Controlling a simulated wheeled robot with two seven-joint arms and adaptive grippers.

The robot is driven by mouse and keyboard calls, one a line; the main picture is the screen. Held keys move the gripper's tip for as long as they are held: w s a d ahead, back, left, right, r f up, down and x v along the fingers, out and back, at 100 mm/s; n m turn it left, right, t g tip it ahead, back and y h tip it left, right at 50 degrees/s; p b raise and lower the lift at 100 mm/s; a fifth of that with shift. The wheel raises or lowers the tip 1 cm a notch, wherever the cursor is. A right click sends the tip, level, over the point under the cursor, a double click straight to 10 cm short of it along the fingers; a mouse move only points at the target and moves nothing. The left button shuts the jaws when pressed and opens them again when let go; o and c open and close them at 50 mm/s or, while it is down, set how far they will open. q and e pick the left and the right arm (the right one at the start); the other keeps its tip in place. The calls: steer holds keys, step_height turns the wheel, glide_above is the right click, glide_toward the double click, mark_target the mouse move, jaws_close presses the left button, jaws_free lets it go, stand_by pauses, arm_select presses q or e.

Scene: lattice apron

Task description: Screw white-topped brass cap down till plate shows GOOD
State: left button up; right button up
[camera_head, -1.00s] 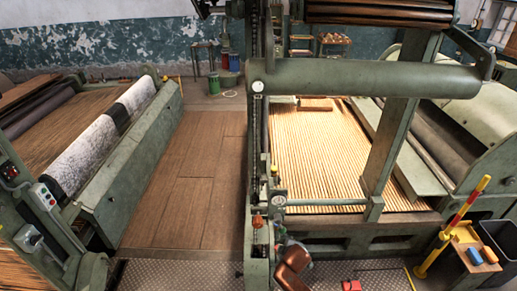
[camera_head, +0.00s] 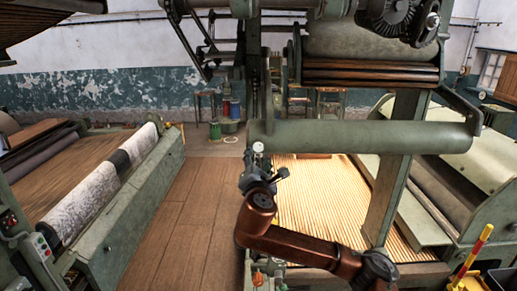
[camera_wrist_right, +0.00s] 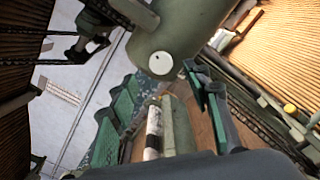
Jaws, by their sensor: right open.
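The white-topped cap (camera_head: 258,147) sits at the left end of the long green roller. Its round white face also shows in the right wrist view (camera_wrist_right: 160,63), with a small dark mark; I make out no brass there. My right gripper (camera_head: 266,168) is just below the cap in the head view, open and empty. In the wrist view its fingers (camera_wrist_right: 158,108) stand apart, with the cap beyond them near the gap, apparently not touched. I cannot make out a plate reading GOOD. My left gripper is not in view.
The green roller (camera_head: 365,137) runs right from the cap, above pale lattice slats (camera_head: 310,200). A green upright post (camera_head: 395,185) stands to the right. A wooden floor aisle (camera_head: 190,205) lies open to the left, beside a speckled roll (camera_head: 100,185).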

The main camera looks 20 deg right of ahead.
mark_target(258, 148)
steer(key=p+x, duration=0.2)
steer(key=x, duration=0.3)
steer(key=shift+w+d, duration=0.1)
steer(key=shift+w, duration=0.1)
steer(key=shift+x, duration=0.75)
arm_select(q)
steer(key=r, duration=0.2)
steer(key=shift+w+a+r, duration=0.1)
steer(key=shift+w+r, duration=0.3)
arm_select(e)
steer(key=shift+f, duration=0.1)
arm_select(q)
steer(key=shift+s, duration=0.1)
arm_select(e)
steer(key=shift+c, duration=0.3)
steer(key=shift+c, duration=0.7)
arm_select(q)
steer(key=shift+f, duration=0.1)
arm_select(e)
steer(key=c, duration=0.9)
